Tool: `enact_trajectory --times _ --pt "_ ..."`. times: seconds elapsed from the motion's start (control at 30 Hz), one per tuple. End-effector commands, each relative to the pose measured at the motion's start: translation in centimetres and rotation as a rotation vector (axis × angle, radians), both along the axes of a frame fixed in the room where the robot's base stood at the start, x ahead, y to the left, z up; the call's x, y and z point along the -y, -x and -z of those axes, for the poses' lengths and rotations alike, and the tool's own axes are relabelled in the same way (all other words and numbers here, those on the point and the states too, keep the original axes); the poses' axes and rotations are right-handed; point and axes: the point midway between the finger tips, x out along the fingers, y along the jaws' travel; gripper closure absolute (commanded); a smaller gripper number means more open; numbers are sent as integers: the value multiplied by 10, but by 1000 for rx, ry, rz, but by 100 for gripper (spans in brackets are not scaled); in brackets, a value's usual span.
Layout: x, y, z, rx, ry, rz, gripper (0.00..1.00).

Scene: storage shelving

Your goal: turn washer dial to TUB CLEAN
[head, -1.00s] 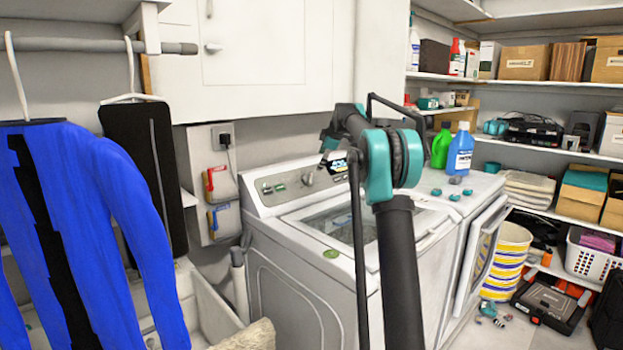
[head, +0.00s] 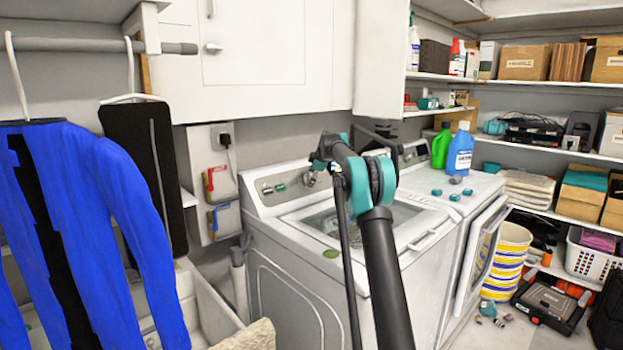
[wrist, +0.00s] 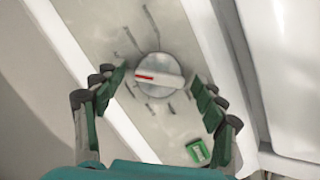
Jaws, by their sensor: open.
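The washer (head: 330,265) stands in the middle of the head view, with its control panel along the back. Its dial (wrist: 159,75) is a round grey knob with a raised white handle and a red mark at its left end in the wrist view. Dark label lines surround it, too blurred to read. My gripper (wrist: 160,92) is open, with one finger on each side of the dial and gaps between fingers and knob. In the head view the dial (head: 309,178) shows just left of my gripper (head: 318,165), partly hidden by it.
A green button (wrist: 197,151) lies near the right finger. The second machine (head: 470,190) stands right, its door open, with green (head: 441,146) and blue bottles (head: 460,150) on top. White cabinets (head: 265,50) hang above. A blue garment (head: 95,220) hangs left.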

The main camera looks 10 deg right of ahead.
Motion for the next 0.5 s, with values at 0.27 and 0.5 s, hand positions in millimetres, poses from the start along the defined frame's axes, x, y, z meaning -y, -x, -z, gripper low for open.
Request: enact_trajectory --times 0.27,0.5 --pt "0 0 0 0 0 0 43" --pt "0 0 0 0 0 0 73"
